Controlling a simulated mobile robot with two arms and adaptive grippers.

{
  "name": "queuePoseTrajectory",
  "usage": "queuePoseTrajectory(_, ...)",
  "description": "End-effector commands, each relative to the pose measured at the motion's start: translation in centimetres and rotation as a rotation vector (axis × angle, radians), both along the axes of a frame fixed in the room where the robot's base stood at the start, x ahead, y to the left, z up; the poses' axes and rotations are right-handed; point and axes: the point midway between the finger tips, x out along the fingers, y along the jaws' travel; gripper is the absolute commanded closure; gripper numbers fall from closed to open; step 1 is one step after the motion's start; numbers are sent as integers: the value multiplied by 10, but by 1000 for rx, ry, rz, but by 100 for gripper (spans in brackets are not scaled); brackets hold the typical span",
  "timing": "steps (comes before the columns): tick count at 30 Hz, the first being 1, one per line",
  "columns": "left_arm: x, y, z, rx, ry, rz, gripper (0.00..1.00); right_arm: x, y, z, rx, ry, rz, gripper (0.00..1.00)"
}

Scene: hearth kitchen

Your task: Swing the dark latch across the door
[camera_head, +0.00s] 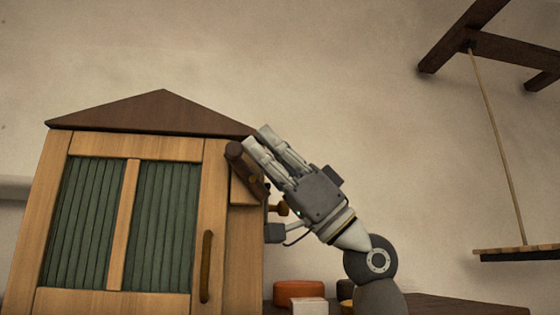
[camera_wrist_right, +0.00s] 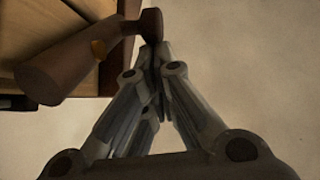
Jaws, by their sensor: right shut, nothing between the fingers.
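The dark brown latch (camera_head: 244,166) is a short bar at the upper right of the wooden cabinet, slanting from upper left to lower right. Its upper end lies near the right edge of the door (camera_head: 212,185), which has green panels and a dark handle (camera_head: 206,266) and looks closed. In the right wrist view the latch (camera_wrist_right: 60,72) runs from lower left to upper right, with a brass-coloured spot on it. My right gripper (camera_head: 256,137) is shut and empty, its fingertips just right of the latch; I cannot tell if they touch. My left gripper is out of view.
An orange round item (camera_head: 298,291) and a white block (camera_head: 310,304) stand low, right of the cabinet. A rope-hung shelf (camera_head: 515,252) is at far right. The wall space above my gripper is clear.

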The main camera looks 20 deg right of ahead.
Motion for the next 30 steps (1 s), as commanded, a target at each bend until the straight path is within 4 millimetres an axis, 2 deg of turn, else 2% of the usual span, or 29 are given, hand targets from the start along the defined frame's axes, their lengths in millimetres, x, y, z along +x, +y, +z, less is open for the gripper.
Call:
queuePoseTrajectory(9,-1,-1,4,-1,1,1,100,3,12,2,0,0,1,100)
queuePoseTrajectory(30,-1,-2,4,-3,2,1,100,4,12,2,0,-1,1,100)
